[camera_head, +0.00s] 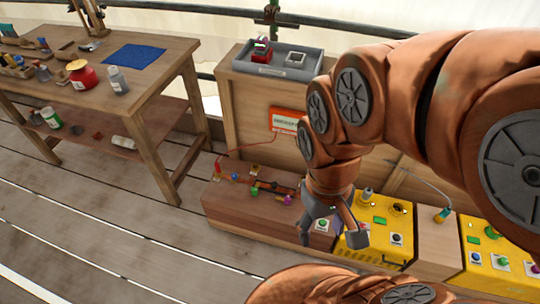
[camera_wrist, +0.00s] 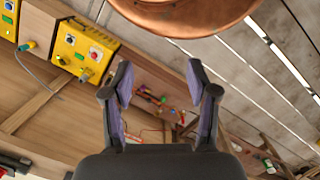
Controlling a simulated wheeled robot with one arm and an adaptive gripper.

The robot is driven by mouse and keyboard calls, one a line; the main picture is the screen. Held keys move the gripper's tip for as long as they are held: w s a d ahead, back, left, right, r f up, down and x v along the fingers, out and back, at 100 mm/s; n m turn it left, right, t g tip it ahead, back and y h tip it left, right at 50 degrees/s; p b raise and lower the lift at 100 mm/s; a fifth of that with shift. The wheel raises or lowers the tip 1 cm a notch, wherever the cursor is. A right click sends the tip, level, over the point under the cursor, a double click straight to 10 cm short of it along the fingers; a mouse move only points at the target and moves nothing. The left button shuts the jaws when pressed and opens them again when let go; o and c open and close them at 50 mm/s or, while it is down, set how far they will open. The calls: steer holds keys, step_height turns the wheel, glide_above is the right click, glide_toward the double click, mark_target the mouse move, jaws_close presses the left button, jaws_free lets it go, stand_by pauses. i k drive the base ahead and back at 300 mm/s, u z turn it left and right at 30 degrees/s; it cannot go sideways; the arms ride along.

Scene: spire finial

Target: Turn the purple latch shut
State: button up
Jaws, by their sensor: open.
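A small purple latch (camera_head: 287,199) is on the top of a low wooden box (camera_head: 228,204), at the right end of a dark bar. It is too small for me to tell its angle. My gripper (camera_head: 332,232) hangs to the right of the latch and apart from it, over the right end of the box beside a yellow unit. In the wrist view my gripper (camera_wrist: 159,75) has its two fingers spread with nothing between them. The box with its small coloured parts shows beyond the fingers, where I cannot clearly pick out the latch.
A yellow control unit (camera_head: 364,242) stands right of the box, and another yellow unit (camera_head: 497,257) is farther right. A wooden crate behind bears a grey tray (camera_head: 268,68). A red cable (camera_head: 262,141) runs down to the box. A workbench (camera_head: 161,60) stands left. Plank floor in front is clear.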

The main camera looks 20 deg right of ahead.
mark_target(288, 200)
steer(key=k, duration=0.5)
steer(key=z, duration=1)
steer(key=i, duration=0.95)
steer(key=u, duration=1.75)
